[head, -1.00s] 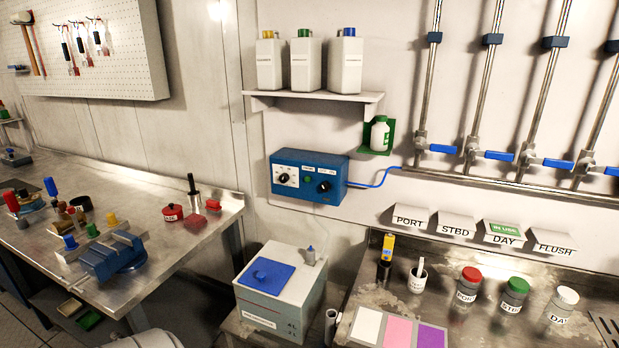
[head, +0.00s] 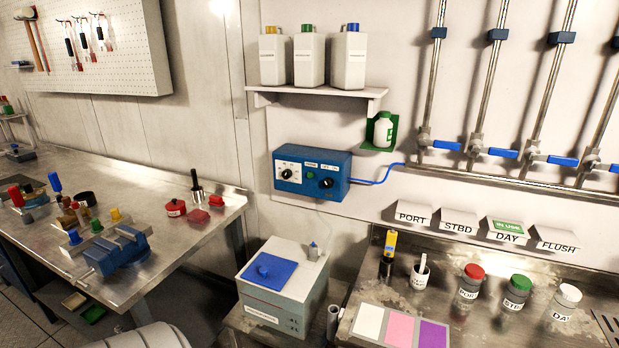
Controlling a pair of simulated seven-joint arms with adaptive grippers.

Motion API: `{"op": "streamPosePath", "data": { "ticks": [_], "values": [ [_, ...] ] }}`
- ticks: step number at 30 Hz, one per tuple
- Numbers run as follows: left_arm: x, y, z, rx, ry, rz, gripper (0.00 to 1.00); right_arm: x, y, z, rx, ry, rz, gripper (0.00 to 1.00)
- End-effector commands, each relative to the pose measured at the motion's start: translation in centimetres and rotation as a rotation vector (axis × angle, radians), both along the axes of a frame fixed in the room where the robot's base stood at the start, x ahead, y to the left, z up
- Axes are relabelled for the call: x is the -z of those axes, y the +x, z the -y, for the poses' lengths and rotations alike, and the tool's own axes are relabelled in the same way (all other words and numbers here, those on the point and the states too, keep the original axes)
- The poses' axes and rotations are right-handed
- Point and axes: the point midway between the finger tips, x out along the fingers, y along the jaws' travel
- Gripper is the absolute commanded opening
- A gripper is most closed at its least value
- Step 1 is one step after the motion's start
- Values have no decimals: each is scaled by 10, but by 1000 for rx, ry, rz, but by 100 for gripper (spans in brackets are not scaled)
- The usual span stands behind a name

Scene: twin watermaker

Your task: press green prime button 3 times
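A blue control box (head: 313,174) is mounted on the wall in the middle of the head view. Its front has a white dial panel with a black knob (head: 287,175) on the left and another black knob (head: 326,183) on the right. A small green button (head: 310,175) sits between the two knobs, with a small label above it. A blue cable leaves the box on its right side. Nothing covers the button. Neither of my grippers is in view.
A shelf (head: 318,92) with several white bottles hangs above the box. Below stands a white unit with a blue lid (head: 268,270). A steel workbench (head: 150,190) with a blue vise (head: 117,254) is at left; a counter with labelled jars (head: 469,283) is at right. Valve pipes line the right wall.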

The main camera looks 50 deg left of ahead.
Motion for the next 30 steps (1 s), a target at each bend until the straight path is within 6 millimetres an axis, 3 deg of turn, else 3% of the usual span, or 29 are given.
{"op": "streamPosePath", "data": {
  "ticks": [1,10,30],
  "values": [
    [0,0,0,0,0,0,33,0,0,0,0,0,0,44],
    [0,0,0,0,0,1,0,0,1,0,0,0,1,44],
    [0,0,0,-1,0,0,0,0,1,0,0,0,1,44]
  ]
}}
